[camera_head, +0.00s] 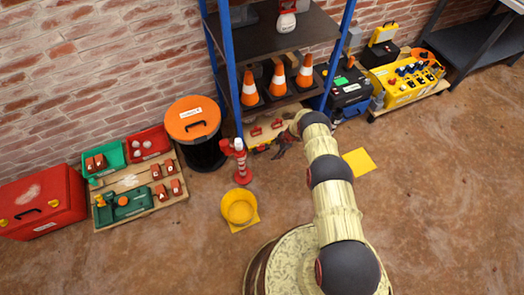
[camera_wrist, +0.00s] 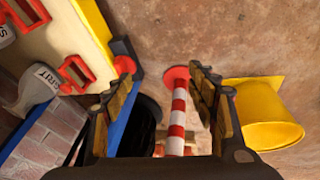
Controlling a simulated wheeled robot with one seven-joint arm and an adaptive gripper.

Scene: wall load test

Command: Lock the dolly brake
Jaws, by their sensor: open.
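No part is clearly recognisable as the dolly brake. In the head view, a low wooden platform (camera_head: 411,104) under a yellow control box (camera_head: 405,83) at the right looks like a dolly. My gripper (camera_head: 285,143) is well to its left, by the foot of the blue-posted shelf. In the wrist view my gripper (camera_wrist: 163,78) is open, with nothing held between its fingers. Behind the gap stands a red-and-white striped post (camera_wrist: 178,120), apart from the fingers. A pale board with a yellow edge (camera_wrist: 92,22) and red brackets (camera_wrist: 75,72) shows at the left.
The striped post (camera_head: 240,161) and yellow bucket (camera_head: 239,208) stand near the gripper. A black bin with an orange lid (camera_head: 193,119), traffic cones (camera_head: 277,78) and a tool board (camera_head: 140,187) are along the wall. A yellow floor patch (camera_head: 359,162) lies on clear floor.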

